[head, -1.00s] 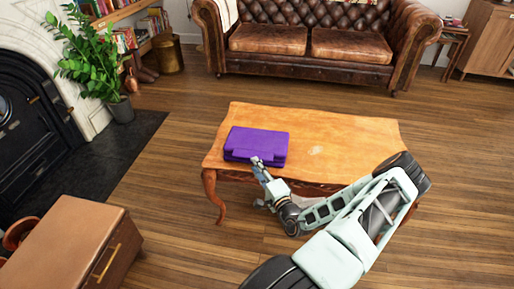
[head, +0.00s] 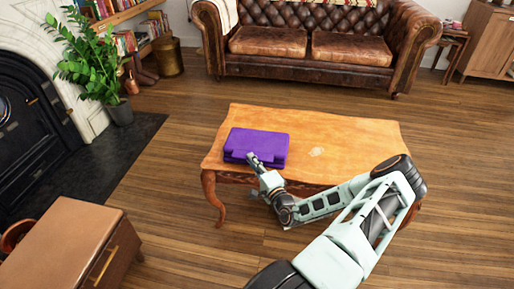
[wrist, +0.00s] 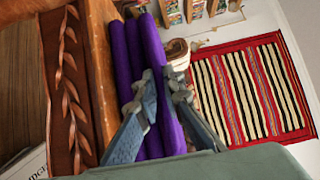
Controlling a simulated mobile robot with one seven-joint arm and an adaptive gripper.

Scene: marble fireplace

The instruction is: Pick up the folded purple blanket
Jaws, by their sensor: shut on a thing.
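The folded purple blanket (head: 256,144) lies flat at the left end of the orange-brown wooden table (head: 350,135). My gripper (head: 252,160) is at the blanket's near edge, reaching in from the front right. In the wrist view the blanket (wrist: 127,55) shows as several long purple folds. There my gripper (wrist: 162,90) has its grey-blue fingers on either side of a fold, shut on the blanket. The exact contact at the fingertips is partly hidden. The blanket appears to rest on the tabletop.
A brown leather sofa (head: 305,45) stands behind the table. A potted plant (head: 90,55) and a black fireplace (head: 30,125) are at left. A brown cabinet (head: 65,245) is at the front left. A red striped rug (wrist: 252,90) shows in the wrist view. The table's right half is clear.

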